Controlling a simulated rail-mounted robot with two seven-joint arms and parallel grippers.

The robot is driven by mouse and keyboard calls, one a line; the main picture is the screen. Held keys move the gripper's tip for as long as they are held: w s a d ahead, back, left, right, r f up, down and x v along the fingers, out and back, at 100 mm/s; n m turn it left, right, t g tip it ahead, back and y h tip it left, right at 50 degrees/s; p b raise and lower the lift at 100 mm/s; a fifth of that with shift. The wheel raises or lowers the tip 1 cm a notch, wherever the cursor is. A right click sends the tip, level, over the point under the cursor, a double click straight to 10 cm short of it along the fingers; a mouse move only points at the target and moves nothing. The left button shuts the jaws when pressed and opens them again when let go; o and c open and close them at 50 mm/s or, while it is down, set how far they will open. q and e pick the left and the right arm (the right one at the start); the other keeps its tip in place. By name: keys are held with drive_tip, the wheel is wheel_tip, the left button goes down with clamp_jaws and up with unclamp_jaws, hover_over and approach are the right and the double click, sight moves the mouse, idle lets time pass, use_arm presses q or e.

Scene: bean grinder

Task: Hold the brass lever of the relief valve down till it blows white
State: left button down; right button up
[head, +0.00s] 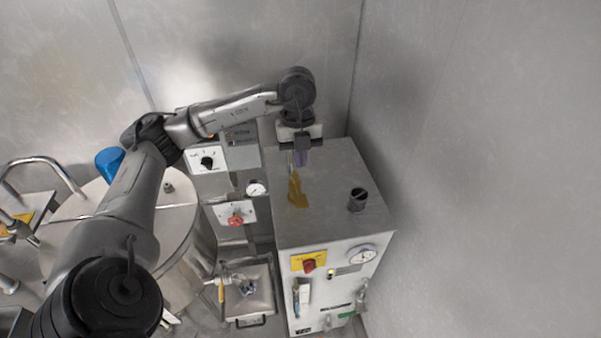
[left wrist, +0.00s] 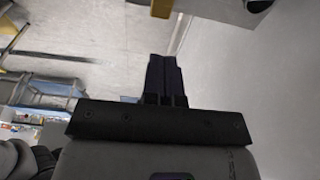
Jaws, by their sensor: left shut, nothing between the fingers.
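My left gripper (head: 302,158) points down over the top of a pale cabinet. Its dark fingers are shut together with nothing between them, as the left wrist view also shows (left wrist: 164,78). A brass-coloured piece (head: 297,192), which looks like the relief valve's lever, shows on the cabinet top just below the fingertips. I cannot tell whether the fingers touch it. Part of the valve behind the fingers is hidden. My right gripper is not in view.
The cabinet top (head: 345,175) also bears a short black fitting (head: 357,200). Its front has a round gauge (head: 362,254) and a red knob (head: 309,266) on a yellow plate. A large steel vessel (head: 185,235) stands left. Metal walls close in behind and right.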

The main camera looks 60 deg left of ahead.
use_arm(q)
drive_tip(key=shift+a+r, duration=0.1)
drive_tip(key=shift+r, duration=0.55)
idle(0.3)
